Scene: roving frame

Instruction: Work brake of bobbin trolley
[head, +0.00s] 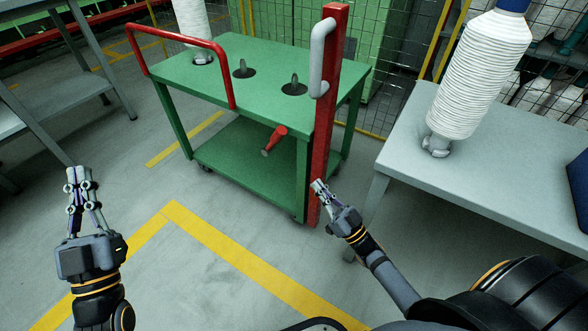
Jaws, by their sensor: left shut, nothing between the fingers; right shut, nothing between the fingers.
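The green bobbin trolley (245,142) stands ahead in the middle of the head view, with a red push rail (184,39) on its left. A red lever (274,139) with a dark end sticks out below its top deck. A red post (325,130) with a pale grey handle (320,55) rises at its near right corner. My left gripper (78,175) is shut and empty over the floor at left, well apart from the trolley. My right gripper (317,185) is shut and empty, close to the lower red post; I cannot tell whether it touches.
A grey table (408,148) at right carries a large white bobbin (476,80). Another white bobbin (194,22) stands on the trolley beside bare pegs (294,82). A grey rack (48,85) is at left. Yellow-lined floor (240,262) in front is clear.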

